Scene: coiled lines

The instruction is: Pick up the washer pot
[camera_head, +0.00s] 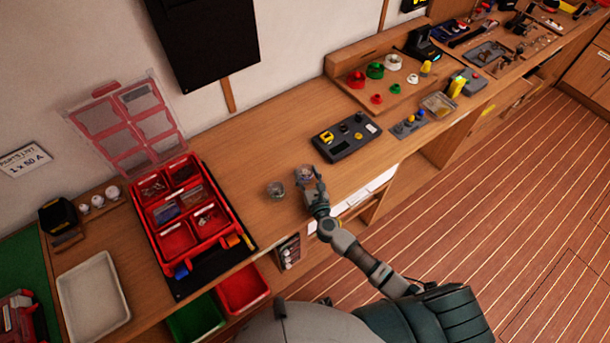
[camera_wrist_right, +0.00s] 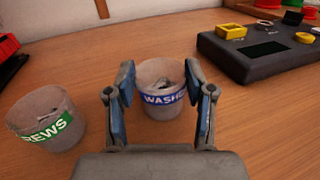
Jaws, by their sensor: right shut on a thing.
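The washer pot is a small clear pot with a blue band reading "WASHE", and it holds small grey metal pieces. In the right wrist view the washer pot (camera_wrist_right: 161,101) stands between the two fingers of my right gripper (camera_wrist_right: 160,95), upright. The head view shows the washer pot (camera_head: 304,171) on the wooden bench, partly covered by my right gripper (camera_head: 308,178). The gripper is shut on the pot. Whether the pot is clear of the bench cannot be told. My left gripper is not in view.
A clear pot with a green band reading "REWS" (camera_wrist_right: 46,119) stands close to the left. A dark device with yellow parts (camera_head: 346,136) lies to the right. A red compartment case (camera_head: 213,251) is further left. Bare wood (camera_head: 245,145) lies behind the pots.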

